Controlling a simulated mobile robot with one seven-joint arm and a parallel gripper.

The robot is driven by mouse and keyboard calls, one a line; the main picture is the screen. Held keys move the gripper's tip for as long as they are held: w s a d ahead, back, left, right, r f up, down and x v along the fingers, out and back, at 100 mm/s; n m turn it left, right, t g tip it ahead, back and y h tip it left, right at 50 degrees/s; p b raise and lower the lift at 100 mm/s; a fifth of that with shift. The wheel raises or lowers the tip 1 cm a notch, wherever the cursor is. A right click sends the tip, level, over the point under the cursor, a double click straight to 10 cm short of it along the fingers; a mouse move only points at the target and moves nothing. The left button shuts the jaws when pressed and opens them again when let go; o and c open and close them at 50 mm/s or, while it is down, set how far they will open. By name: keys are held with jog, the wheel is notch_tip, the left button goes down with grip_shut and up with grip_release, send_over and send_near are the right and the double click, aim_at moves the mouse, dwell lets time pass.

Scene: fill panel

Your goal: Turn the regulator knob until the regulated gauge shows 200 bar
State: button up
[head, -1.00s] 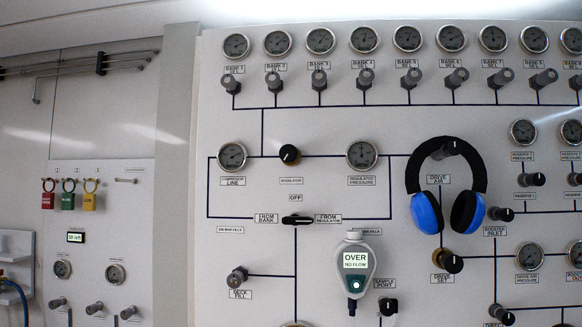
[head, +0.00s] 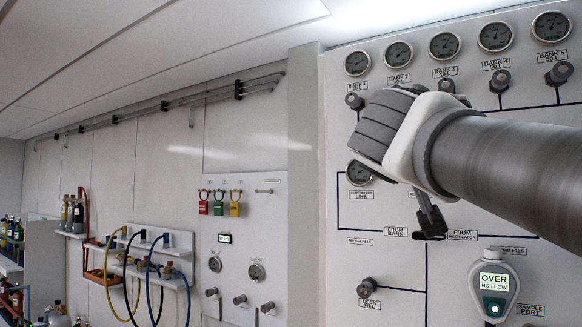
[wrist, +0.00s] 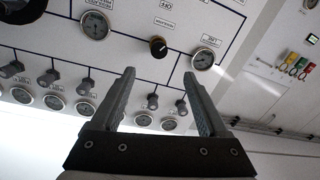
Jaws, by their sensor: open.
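The black regulator knob (wrist: 158,46) shows in the upside-down wrist view, just above the gap between my fingertips. The regulated pressure gauge (wrist: 95,25) is left of it there; its needle is too small to read. My gripper (wrist: 158,73) is open and empty, and its fingers are apart from the knob. In the head view my arm hides the knob and the regulated gauge. Part of my gripper (head: 428,208) shows dark below the wrist there, in front of the panel above the from bank / from regulator selector.
The compressor line gauge (head: 361,173) is partly behind my arm. A round-headed meter (head: 494,285) reading OVER, NO FLOW hangs at lower right. Bank gauges (head: 445,46) and bank knobs line the panel top. Coloured padlock tags (head: 219,203) and hoses (head: 155,270) are at left.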

jog(key=p+x, duration=0.1)
jog(key=x, duration=0.4)
jog(key=p+x, duration=0.2)
jog(key=x, duration=0.4)
jog(key=r+p+x, duration=0.1)
jog(key=p+x, duration=0.1)
jog(key=x, duration=0.4)
jog(key=shift+w+d+r, duration=0.1)
jog(key=shift+w, duration=0.15)
grip_shut()
